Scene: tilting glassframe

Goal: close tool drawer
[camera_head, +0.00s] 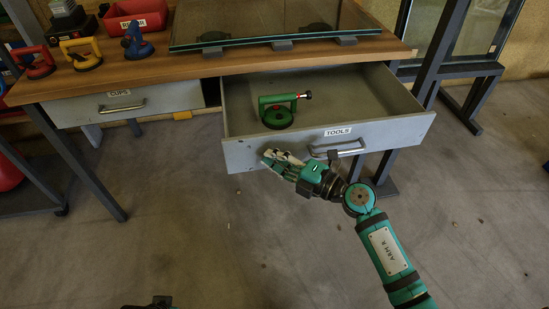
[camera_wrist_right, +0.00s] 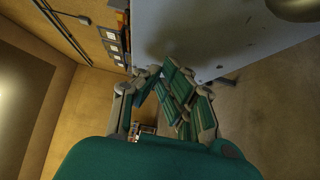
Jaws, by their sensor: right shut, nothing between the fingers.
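The grey tools drawer (camera_head: 290,153) is pulled far out of the wooden workbench in the head view, with a "TOOLS" label and a metal bar handle (camera_head: 345,149) on its front. A green suction cup tool (camera_head: 278,110) stands inside it. My right gripper (camera_head: 268,158) is shut and empty, just in front of the drawer front and left of the handle; I cannot tell whether it touches. In the right wrist view, the fingers (camera_wrist_right: 165,85) are below the pale drawer front (camera_wrist_right: 200,40). My left gripper is not clearly in view; only a dark bit shows at the bottom edge.
The cups drawer (camera_head: 130,104) is closed at the left. The workbench top (camera_head: 180,58) holds a glass pane (camera_head: 260,22), coloured suction cups and a red bin (camera_head: 136,18). A dark metal frame stands at the right. The floor in front is clear.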

